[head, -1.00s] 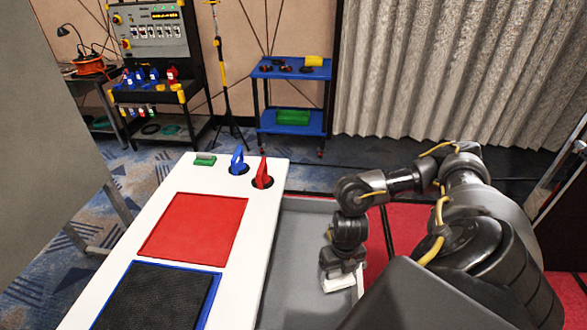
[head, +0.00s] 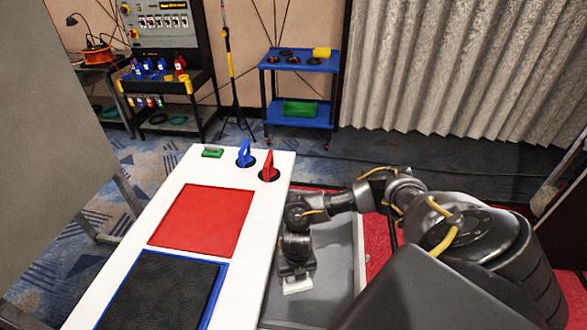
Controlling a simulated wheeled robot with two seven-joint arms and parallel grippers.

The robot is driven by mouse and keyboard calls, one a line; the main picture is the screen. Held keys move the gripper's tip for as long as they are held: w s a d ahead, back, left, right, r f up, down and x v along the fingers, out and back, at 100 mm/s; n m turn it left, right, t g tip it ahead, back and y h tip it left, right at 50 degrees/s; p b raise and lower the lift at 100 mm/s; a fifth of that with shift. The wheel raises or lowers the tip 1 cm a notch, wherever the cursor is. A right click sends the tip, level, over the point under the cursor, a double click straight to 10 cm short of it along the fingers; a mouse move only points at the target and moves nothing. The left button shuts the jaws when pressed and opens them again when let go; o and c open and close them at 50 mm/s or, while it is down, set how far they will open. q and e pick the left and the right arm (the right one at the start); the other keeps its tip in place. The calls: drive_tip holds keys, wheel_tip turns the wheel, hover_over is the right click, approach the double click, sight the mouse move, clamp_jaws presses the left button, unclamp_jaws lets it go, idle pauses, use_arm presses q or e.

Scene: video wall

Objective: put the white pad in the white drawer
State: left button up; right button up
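The white pad (head: 298,285) is a small white block at the tip of my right gripper (head: 296,270). The gripper points down and appears shut on it; the fingers are largely hidden from above. The white drawer (head: 335,275) stands open at the right side of the white table, with a grey inside and a pale outer edge. The pad and gripper are over the drawer's inside, close to the table's side. I cannot tell whether the pad touches the drawer floor. My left gripper is not in view.
The white table (head: 165,220) bears a red panel (head: 202,220), a black mat with a blue border (head: 160,290), a green-and-white block (head: 212,151), a blue handle (head: 245,154) and a red handle (head: 268,166). A blue cart (head: 300,121) stands behind.

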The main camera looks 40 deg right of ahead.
sight(293, 283)
drive_tip(key=shift+w+a+f, duration=0.25)
drive_tip(key=shift+a+f, duration=0.05)
drive_tip(key=shift+f, duration=0.1)
wheel_tip(293, 283, down, 3)
drive_tip(key=shift+w, duration=0.1)
drive_tip(key=shift+a+f, duration=0.1)
drive_tip(key=shift+f, duration=0.1)
drive_tip(key=shift+c, duration=0.3)
drive_tip(key=o, duration=1.1)
wheel_tip(293, 283, up, 12)
drive_tip(key=shift+r+p, duration=0.1)
drive_tip(key=shift+p, duration=0.4)
